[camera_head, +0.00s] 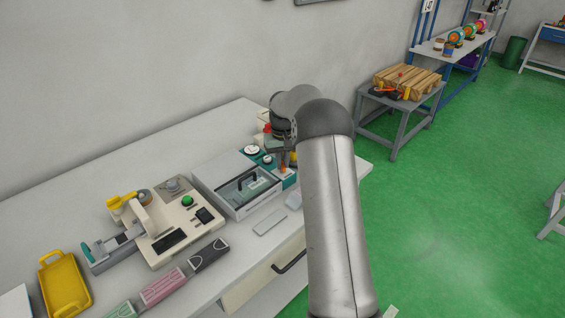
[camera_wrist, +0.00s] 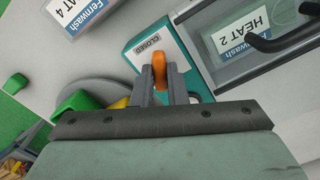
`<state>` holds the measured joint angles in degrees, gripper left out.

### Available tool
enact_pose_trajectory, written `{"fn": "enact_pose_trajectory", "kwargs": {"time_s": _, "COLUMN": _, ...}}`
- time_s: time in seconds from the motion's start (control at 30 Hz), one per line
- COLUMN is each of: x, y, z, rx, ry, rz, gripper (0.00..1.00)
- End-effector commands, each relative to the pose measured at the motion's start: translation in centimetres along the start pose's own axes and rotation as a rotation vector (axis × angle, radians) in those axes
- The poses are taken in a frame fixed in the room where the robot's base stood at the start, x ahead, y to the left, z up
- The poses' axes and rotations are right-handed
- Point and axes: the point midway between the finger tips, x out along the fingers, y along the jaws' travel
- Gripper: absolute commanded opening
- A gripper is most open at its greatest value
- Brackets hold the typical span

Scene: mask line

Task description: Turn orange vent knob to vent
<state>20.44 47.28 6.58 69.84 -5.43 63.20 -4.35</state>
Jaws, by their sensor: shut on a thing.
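The orange vent knob (camera_wrist: 159,70) sits on a teal panel (camera_wrist: 180,48) and shows between my fingertips in the wrist view. A label (camera_wrist: 153,47) reading "CLOSED" is beside the knob. My gripper (camera_wrist: 160,88) is shut on the knob, with one grey finger on each side. In the head view the orange knob (camera_head: 284,168) is a small spot under my gripper (camera_head: 283,158), partly hidden by my wrist. The knob's exact turn angle is hard to tell.
A grey lidded box (camera_head: 222,172) with a black handle stands left of the teal panel. A cream machine (camera_head: 168,205) with a green button and a yellow tray (camera_head: 60,285) are further left. Green and yellow parts (camera_wrist: 80,102) lie close to my gripper in the wrist view.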

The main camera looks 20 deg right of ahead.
Motion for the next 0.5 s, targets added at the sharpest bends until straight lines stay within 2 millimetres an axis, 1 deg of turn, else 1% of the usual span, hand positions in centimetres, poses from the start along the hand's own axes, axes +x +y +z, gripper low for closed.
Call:
{"fn": "enact_pose_trajectory", "kwargs": {"time_s": 0.1, "x": -0.13, "y": -0.01, "z": -0.05, "rx": -0.109, "ry": 0.002, "rz": 0.0, "gripper": 0.0}}
{"fn": "enact_pose_trajectory", "kwargs": {"time_s": 0.3, "x": -0.15, "y": 0.01, "z": -0.05, "rx": -0.274, "ry": 0.002, "rz": 0.0, "gripper": 0.0}}
{"fn": "enact_pose_trajectory", "kwargs": {"time_s": 0.5, "x": -0.17, "y": 0.03, "z": -0.06, "rx": -0.4, "ry": 0.003, "rz": 0.001, "gripper": 0.0}}
